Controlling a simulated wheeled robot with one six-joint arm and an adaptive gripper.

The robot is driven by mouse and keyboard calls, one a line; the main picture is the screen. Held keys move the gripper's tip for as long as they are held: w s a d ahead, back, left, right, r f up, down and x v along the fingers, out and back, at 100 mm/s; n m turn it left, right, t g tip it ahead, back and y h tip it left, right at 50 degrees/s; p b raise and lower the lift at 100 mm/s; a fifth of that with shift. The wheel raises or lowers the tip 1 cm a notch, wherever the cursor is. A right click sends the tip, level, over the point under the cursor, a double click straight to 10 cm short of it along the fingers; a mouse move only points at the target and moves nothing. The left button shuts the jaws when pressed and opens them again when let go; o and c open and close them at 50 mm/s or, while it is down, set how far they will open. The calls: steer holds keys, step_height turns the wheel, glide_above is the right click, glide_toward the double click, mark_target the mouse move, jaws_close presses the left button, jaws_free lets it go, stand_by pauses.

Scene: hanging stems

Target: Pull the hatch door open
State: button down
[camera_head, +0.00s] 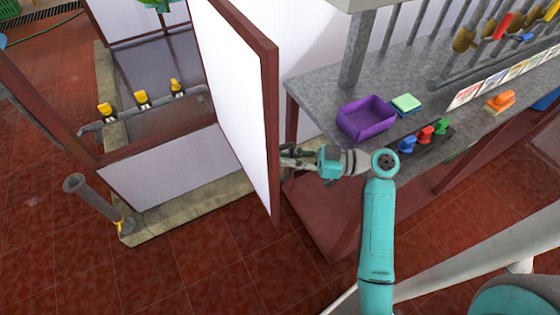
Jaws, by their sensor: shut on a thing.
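The hatch door (228,85) is a white panel with a red-brown edge. It stands swung out at an angle from the low enclosure, with an open gap showing on its left. My gripper (287,156) is at the right side of the door, beside its red-brown edge, and reaches in from the right. Its fingers are shut on a small part at the door's far face, likely its handle. That part is too small and too covered by the fingers to make out.
A grey bench (330,95) close on the right holds a purple bin (367,120), a green-topped box (406,104) and coloured knobs (424,136). Red tiled floor (190,275) in front is clear.

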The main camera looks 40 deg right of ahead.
steer(key=shift+s+d+f, duration=0.1)
steer(key=shift+d, duration=0.1)
steer(key=c, duration=1.2)
jaws_free()
steer(key=shift+v, duration=3.75)
